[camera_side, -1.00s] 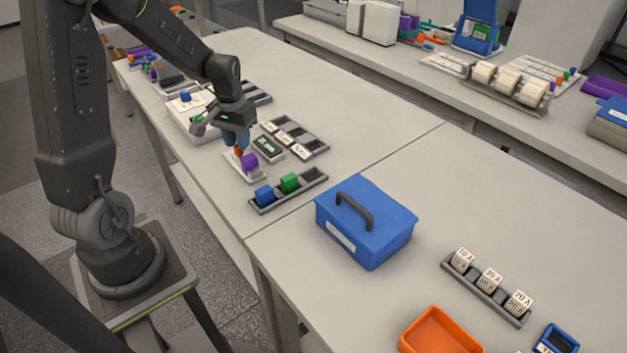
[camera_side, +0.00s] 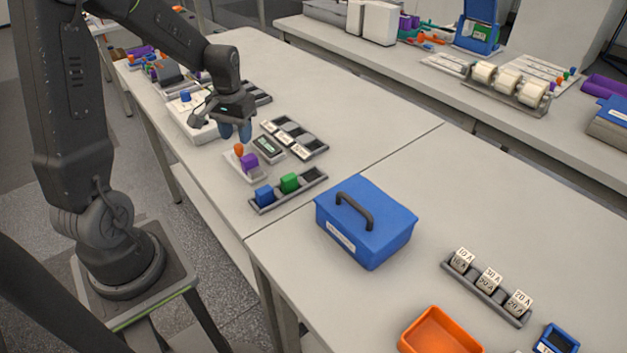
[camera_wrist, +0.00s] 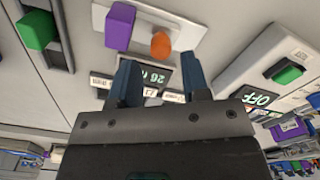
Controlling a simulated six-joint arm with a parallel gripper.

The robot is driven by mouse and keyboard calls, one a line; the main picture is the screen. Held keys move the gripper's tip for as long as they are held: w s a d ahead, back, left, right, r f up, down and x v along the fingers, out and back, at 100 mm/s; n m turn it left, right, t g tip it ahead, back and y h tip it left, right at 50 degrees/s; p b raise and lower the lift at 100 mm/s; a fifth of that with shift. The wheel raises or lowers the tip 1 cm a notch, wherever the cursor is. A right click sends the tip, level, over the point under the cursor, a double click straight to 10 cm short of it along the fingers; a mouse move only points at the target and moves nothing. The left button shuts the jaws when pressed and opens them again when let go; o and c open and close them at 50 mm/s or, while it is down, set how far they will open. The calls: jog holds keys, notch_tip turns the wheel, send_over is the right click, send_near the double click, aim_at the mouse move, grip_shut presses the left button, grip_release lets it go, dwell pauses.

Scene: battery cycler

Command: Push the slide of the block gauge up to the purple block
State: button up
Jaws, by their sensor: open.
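The block gauge is a pale plate (camera_side: 246,174) on the bench, with the purple block (camera_side: 250,161) and an orange knob (camera_side: 239,149) on it. I take the knob as the slide's handle. In the wrist view the purple block (camera_wrist: 120,26) and the orange knob (camera_wrist: 161,46) stand side by side with a small gap at their tops. Whether the slide touches the block lower down I cannot tell. My gripper (camera_side: 235,132) is open and empty above the knob, its blue fingers apart and clear of it, also in the wrist view (camera_wrist: 160,82).
A small display unit (camera_side: 268,147) lies right beside the gauge. A rack (camera_side: 262,208) with a blue block (camera_side: 264,195) and a green block (camera_side: 290,182) is in front. A white device (camera_side: 188,124) stands behind. A blue box (camera_side: 366,225) is farther right.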

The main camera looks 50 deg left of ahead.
aim_at(240, 147)
jog(key=shift+r, duration=2.55)
jog(key=shift+d+r, duration=0.2)
jog(key=shift+d, duration=0.1)
jog(key=s+d+r+m+t, duration=0.2)
jog(key=s+d+r+m, duration=0.1)
jog(key=d, duration=0.7)
jog(key=s+d+r+m+t, duration=0.3)
jog(key=s+d+r, duration=0.3)
jog(key=s+d, duration=0.2)
jog(key=shift+d+t, duration=0.3)
jog(key=shift+d, duration=0.6)
